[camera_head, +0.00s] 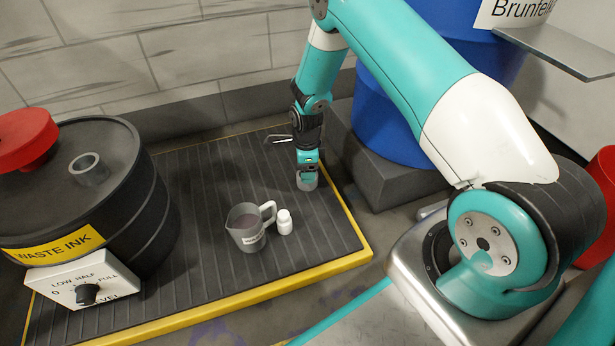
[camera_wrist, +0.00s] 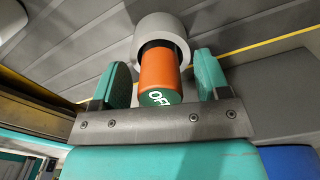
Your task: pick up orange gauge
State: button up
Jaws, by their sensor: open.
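The orange gauge (camera_wrist: 158,73) is a short orange cylinder in the wrist view, with a green end face marked with white letters, partly cut off by my gripper. Its far end sits in the round opening of a grey cup-like holder (camera_wrist: 163,27). My gripper (camera_wrist: 162,64) is open, with one teal finger on each side of the gauge. In the head view my gripper (camera_head: 307,168) points down over the grey holder (camera_head: 307,182), and the gauge is hidden there.
A grey measuring jug (camera_head: 246,228) and a small white bottle (camera_head: 285,222) stand left of and nearer than my gripper. A black waste ink drum (camera_head: 130,200) stands at left. A blue barrel (camera_head: 385,120) is at right. The ribbed platform (camera_head: 205,160) has a yellow edge.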

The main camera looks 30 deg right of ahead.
jog(key=shift+r, duration=0.1)
jog(key=c, duration=1.1)
